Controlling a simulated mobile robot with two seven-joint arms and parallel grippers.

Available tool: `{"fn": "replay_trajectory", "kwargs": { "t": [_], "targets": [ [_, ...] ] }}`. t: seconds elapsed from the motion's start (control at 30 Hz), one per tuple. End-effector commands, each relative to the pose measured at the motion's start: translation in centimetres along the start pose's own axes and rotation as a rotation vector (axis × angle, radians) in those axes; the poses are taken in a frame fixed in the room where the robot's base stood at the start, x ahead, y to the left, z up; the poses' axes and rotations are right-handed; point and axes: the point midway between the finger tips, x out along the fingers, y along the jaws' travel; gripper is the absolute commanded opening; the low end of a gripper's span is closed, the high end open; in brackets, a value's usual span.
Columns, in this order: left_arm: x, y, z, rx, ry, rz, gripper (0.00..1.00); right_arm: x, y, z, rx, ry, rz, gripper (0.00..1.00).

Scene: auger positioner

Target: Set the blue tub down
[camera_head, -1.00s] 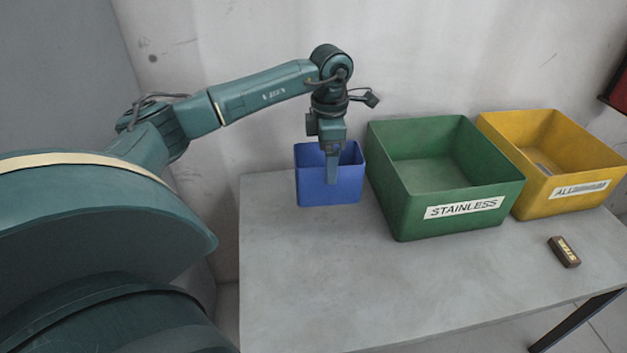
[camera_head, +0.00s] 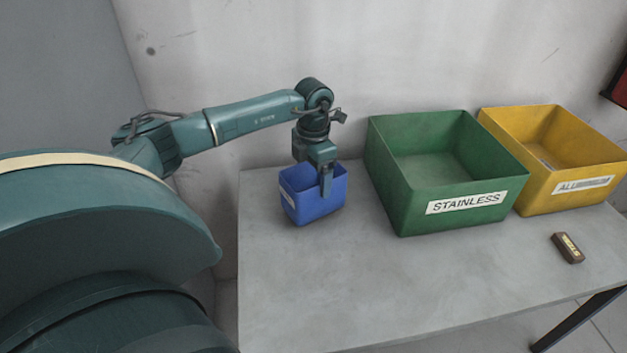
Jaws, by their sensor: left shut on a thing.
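The blue tub (camera_head: 311,206) is a small open box over the left part of the grey table. My left gripper (camera_head: 325,182) comes down from above and is shut on the tub's near wall, with one finger showing on the outside. The tub is turned a little and looks slightly tilted. I cannot tell whether its bottom touches the table. My right gripper is not in view.
A green bin (camera_head: 405,207) labelled STAINLESS stands right of the tub, with a small gap between. A yellow bin (camera_head: 537,196) stands beyond it. A small brown block (camera_head: 567,248) lies at the right. The table's (camera_head: 370,290) front middle is clear.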

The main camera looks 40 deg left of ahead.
Motion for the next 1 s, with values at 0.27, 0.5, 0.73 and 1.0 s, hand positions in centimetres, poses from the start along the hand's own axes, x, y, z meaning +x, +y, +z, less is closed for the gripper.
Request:
{"fn": "replay_trajectory", "kwargs": {
  "t": [0.27, 0.5, 0.73, 1.0],
  "targets": [
    [2.0, 0.0, 0.1, 0.001, -0.004, 0.000, 0.44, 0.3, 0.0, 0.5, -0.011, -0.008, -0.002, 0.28],
    [2.4, 0.0, 0.1, 0.001, -0.003, 0.000, 0.44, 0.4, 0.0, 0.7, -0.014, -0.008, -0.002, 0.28],
    [2.4, 0.0, 0.0, 0.001, 0.000, -0.001, 0.99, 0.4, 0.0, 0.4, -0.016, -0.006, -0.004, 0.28],
    [2.1, 0.0, 0.0, 0.001, -0.001, -0.001, 1.00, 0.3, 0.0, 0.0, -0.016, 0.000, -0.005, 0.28]
  ]
}}
